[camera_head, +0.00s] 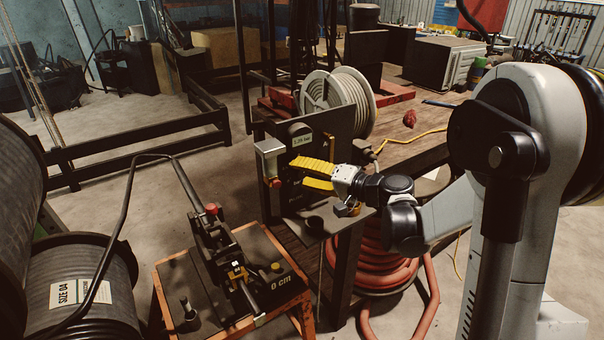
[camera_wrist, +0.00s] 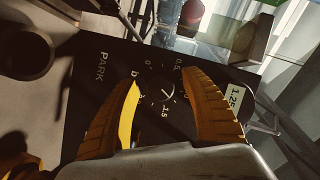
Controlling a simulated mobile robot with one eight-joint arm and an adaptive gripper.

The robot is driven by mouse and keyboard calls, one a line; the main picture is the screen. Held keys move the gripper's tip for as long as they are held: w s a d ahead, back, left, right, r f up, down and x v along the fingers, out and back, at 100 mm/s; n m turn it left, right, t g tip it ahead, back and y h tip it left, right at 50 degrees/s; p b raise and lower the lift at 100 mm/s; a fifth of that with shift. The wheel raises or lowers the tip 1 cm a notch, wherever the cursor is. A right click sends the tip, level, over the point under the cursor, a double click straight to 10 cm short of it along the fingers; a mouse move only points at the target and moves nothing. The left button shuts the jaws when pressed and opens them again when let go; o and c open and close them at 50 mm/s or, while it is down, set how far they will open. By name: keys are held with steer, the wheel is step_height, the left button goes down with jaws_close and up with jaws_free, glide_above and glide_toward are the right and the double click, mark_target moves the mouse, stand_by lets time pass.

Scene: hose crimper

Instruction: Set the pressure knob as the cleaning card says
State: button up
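The pressure knob (camera_wrist: 161,94) is a dark round dial with a white pointer line, on a black panel (camera_wrist: 93,80); printed scale marks including 0, 0.5 and 1.5 surround it. My gripper (camera_wrist: 162,78) has its yellow ridged fingers apart, one on each side of the knob; I cannot tell whether they touch it. In the head view my gripper (camera_head: 298,172) reaches the panel front from the right, and I cannot make out the knob there. A pale readout (camera_head: 302,140) shows about 1.25 bar; it also shows in the wrist view (camera_wrist: 235,100). I cannot identify a cleaning card.
An orange-framed cart (camera_head: 160,290) with a lever tool stands front left. A hose reel (camera_head: 340,100) is behind the panel; coiled red hose (camera_head: 375,265) lies below. The workbench (camera_head: 405,128) extends right.

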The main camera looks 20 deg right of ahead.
steer(key=v, duration=1.2)
steer(key=shift+a, duration=0.15)
